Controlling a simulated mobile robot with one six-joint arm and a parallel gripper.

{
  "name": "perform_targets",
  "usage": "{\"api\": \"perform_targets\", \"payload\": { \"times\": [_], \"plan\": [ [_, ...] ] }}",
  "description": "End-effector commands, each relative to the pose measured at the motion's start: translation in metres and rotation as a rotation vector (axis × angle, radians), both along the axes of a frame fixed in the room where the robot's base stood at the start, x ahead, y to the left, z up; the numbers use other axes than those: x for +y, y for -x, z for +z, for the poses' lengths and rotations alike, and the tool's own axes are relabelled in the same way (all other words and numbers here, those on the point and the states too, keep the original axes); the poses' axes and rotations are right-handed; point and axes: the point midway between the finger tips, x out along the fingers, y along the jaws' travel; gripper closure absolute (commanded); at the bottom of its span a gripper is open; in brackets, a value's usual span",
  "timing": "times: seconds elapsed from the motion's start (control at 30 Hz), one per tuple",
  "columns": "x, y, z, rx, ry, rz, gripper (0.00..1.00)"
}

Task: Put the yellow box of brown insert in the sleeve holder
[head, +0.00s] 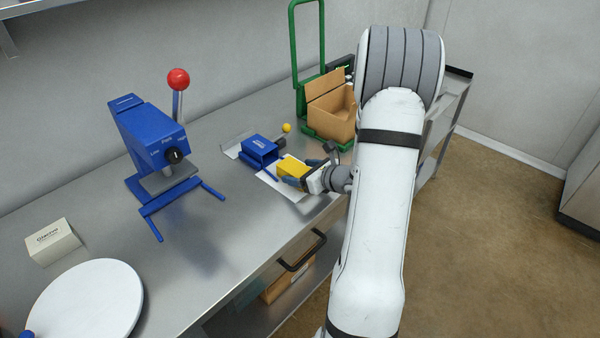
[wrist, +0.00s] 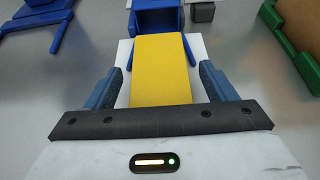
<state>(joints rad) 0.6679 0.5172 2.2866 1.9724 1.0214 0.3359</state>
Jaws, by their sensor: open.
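The yellow box (head: 291,166) lies on a white sheet at the front part of the bench, in line with the blue sleeve holder (head: 259,151). In the wrist view the yellow box (wrist: 160,70) lies between the blue fingers of my gripper (wrist: 165,85), with a gap showing on each side. My gripper (head: 303,175) is open around the near part of the box. The blue holder (wrist: 158,18) stands just beyond the far end of the box, its open mouth facing the box. No brown insert is visible; the inside of the box is hidden.
A blue press (head: 150,140) with a red ball lever stands to the left. An open cardboard box (head: 332,105) sits in a green frame (head: 293,60) behind right. A white carton (head: 52,242) and a white round plate (head: 88,300) are at the front left. Bare bench lies between.

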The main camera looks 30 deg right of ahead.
Motion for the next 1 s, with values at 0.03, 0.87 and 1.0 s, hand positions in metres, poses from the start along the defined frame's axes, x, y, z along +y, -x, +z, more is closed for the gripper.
{"api": "perform_targets", "payload": {
  "times": [0.03,0.87,1.0],
  "plan": [
    [0.0,0.0,0.0,0.0,0.0,0.0,0.22],
    [-0.025,0.069,0.029,0.0,-0.001,-0.001,0.22],
    [-0.025,0.07,0.03,0.0,-0.001,0.0,0.22]
  ]
}}
